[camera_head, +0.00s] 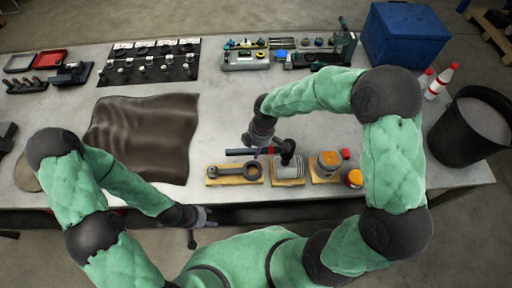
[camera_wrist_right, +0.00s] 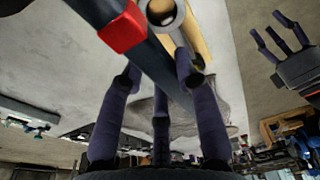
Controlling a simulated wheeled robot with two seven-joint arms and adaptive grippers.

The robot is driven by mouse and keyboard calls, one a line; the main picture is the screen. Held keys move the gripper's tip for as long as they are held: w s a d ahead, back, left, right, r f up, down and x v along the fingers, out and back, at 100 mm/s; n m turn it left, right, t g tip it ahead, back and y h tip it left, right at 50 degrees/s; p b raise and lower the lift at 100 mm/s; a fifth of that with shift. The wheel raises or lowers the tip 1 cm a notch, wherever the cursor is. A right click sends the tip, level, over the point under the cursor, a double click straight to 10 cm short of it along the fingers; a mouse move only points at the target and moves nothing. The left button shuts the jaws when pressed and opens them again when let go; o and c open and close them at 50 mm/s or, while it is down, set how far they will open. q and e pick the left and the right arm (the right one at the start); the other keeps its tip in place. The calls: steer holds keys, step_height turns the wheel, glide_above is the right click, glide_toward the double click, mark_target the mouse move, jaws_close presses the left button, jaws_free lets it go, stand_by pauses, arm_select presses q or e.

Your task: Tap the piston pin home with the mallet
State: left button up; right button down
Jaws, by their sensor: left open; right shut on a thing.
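The mallet (camera_head: 287,147), with a dark head and a dark handle with red, is held by my right gripper (camera_head: 264,139) above the wooden blocks. In the right wrist view the handle (camera_wrist_right: 123,32) with its red band crosses between my right gripper's fingers (camera_wrist_right: 158,80). The grey piston (camera_head: 288,171) rests on a wooden block, just below the mallet head; I cannot tell whether they touch. A connecting rod (camera_head: 236,172) lies on the block to its left. I cannot make out the piston pin. My left gripper (camera_head: 203,215) is open and empty at the table's front edge.
A brown mat (camera_head: 145,135) lies left. A black bin (camera_head: 472,122) and white-and-red bottles (camera_head: 440,81) stand right.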

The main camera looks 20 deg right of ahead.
steer(key=shift+f, duration=0.1)
step_height(320, 180, down, 6)
steer(key=b, duration=0.5)
steer(key=shift+s+f, duration=0.1)
steer(key=shift+f, duration=0.1)
steer(key=shift+a+r+p, duration=0.1)
steer(key=shift+r+p, duration=0.25)
steer(key=shift+r, duration=0.05)
step_height(320, 180, up, 7)
steer(key=p, duration=0.5)
steer(key=shift+r+p, duration=0.15)
steer(key=shift+p, duration=0.15)
